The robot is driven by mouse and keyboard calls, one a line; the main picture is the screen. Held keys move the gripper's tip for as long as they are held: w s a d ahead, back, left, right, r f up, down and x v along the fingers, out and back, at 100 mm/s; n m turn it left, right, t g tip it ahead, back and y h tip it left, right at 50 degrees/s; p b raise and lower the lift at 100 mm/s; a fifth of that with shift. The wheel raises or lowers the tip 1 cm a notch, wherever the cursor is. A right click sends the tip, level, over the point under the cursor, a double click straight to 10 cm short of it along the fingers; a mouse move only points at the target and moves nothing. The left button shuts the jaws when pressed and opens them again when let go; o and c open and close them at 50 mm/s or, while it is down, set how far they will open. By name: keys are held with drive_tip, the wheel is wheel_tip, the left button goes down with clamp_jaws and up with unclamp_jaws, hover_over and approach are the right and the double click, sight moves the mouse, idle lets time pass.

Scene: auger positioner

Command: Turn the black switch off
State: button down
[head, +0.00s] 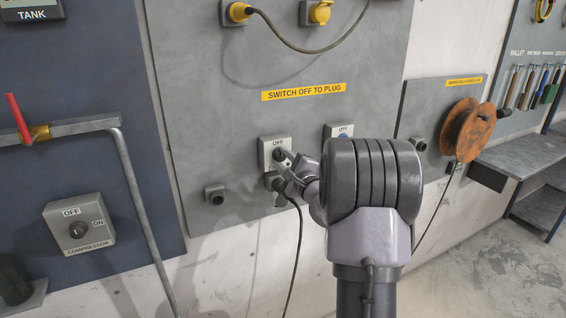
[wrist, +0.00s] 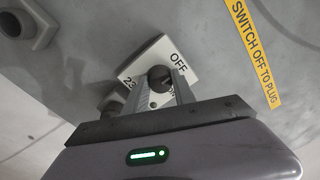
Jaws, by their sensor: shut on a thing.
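The black switch (wrist: 159,76) is a dark round knob on a light square plate (wrist: 140,66) marked OFF and ON. In the head view its plate (head: 267,146) is on the grey wall panel below the yellow "SWITCH OFF TO PLUG" label, and my gripper partly covers it. My gripper (wrist: 162,84) has its two fingers at the knob, one on each side, shut on it. In the head view my gripper (head: 284,160) reaches the plate from the lower right. The knob's exact pointing direction is hard to tell.
A second switch with a blue knob (head: 343,137) is close on the right, partly behind my arm. A socket (head: 215,194) is at lower left. A dark cable (head: 299,240) hangs below the switch. A compressor switch (head: 78,228) and a pipe (head: 140,205) are further left.

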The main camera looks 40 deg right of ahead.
drive_tip(key=shift+r, duration=0.25)
drive_tip(key=c, duration=1.1)
unclamp_jaws()
drive_tip(key=shift+o, duration=0.2)
drive_tip(key=shift+w+f, duration=0.1)
drive_tip(key=shift+f, duration=0.05)
drive_tip(key=v, duration=1.7)
drive_tip(key=shift+s+p, duration=0.25)
drive_tip(key=shift+p, duration=0.05)
